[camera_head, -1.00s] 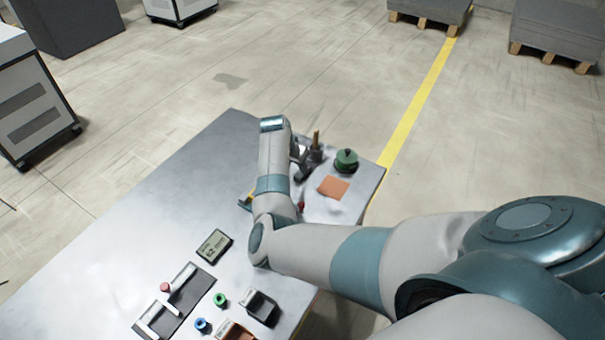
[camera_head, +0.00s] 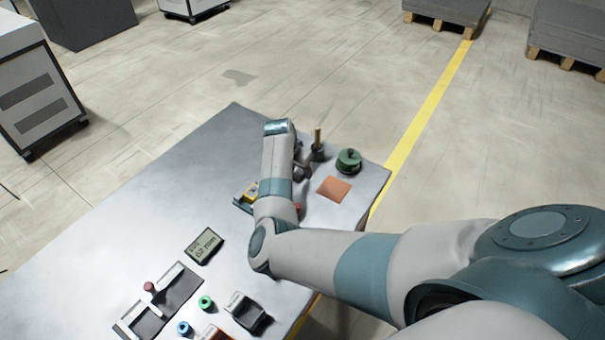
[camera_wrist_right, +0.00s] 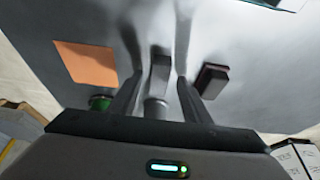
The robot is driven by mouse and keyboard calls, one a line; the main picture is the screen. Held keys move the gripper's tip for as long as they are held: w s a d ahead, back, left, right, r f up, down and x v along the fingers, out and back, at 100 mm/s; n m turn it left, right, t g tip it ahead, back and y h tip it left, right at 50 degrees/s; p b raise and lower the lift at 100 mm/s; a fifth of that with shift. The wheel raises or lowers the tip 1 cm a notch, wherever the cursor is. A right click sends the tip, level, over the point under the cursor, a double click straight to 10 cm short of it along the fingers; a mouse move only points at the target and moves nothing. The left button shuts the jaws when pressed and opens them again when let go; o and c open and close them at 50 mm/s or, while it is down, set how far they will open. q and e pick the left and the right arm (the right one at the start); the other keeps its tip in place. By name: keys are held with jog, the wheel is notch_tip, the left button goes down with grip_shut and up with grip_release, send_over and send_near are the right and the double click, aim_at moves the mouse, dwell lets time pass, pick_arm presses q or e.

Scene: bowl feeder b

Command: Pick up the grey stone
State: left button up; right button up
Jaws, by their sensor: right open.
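My right gripper (camera_head: 303,169) is near the far right part of the table, partly hidden behind my own wrist. In the right wrist view its two dark fingers (camera_wrist_right: 158,76) are apart. A narrow grey block (camera_wrist_right: 160,72) shows between them, with a clear gap to each finger; it may be the grey stone. A paler round part (camera_wrist_right: 156,108) shows just below it in the picture. I cannot tell whether the two are joined. In the head view I cannot make out the stone apart from the gripper. My left gripper is not in view.
An orange square (camera_head: 334,188), a green round object (camera_head: 348,161) and a dark holder with a yellowish stick (camera_head: 317,150) are close by. A dark reddish block (camera_wrist_right: 212,80) lies right of the fingers. A display (camera_head: 204,246) and several small parts occupy the near table (camera_head: 130,215).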

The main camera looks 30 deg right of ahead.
grip_shut()
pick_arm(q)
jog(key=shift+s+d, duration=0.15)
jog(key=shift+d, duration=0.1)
pick_arm(e)
jog(key=shift+d, duration=0.1)
